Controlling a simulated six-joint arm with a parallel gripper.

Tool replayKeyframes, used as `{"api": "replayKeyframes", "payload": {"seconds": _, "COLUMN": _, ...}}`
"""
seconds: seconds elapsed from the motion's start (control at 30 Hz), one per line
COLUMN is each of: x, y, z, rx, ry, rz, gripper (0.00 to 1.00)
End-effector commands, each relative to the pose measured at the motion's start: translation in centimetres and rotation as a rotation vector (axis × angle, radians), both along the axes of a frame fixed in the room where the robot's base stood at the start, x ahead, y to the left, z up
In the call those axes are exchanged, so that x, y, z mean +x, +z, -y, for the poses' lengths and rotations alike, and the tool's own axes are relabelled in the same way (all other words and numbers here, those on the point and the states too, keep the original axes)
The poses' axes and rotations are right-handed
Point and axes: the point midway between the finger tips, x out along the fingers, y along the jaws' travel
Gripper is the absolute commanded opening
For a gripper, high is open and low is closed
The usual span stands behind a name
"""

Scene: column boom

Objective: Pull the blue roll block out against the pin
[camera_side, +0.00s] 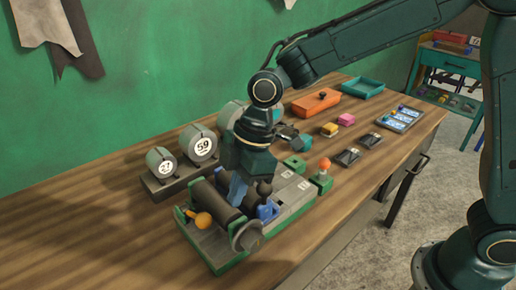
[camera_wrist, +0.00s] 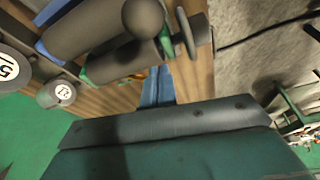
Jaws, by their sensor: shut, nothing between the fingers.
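The blue roll block (camera_side: 268,211) sits at the right end of the dark rollers in a green-and-grey fixture (camera_side: 219,264). In the wrist view a blue edge (camera_wrist: 46,48), probably the same block, shows at upper left beside the rollers. A dark ball knob (camera_side: 264,187) stands by the block and also shows in the wrist view (camera_wrist: 143,16). I cannot tell which part is the pin. My gripper (camera_side: 237,200) points down over the rollers, left of the block. Its blue fingers (camera_wrist: 157,88) are shut and empty. The side view does not show clearly whether they touch anything.
An orange knob (camera_side: 203,220) is at the fixture's left end, and a round wheel (camera_side: 246,237) at its front. Numbered grey drums (camera_side: 200,143) stand behind. Bare wood (camera_side: 120,245) lies left of the fixture.

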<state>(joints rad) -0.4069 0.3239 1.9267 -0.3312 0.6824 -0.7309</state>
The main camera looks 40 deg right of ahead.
Motion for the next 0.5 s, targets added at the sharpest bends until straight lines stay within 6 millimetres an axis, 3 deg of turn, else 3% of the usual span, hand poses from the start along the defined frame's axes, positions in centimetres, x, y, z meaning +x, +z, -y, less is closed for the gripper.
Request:
{"api": "replayKeyframes", "payload": {"seconds": 0.1, "x": 0.0, "y": -1.3, "z": -0.3, "rx": -0.001, "ry": 0.001, "rz": -0.003, "gripper": 0.0}}
{"api": "replayKeyframes", "payload": {"seconds": 0.5, "x": -0.7, "y": -0.3, "z": 3.3, "rx": 0.0, "ry": -0.001, "rz": -0.001, "gripper": 0.0}}
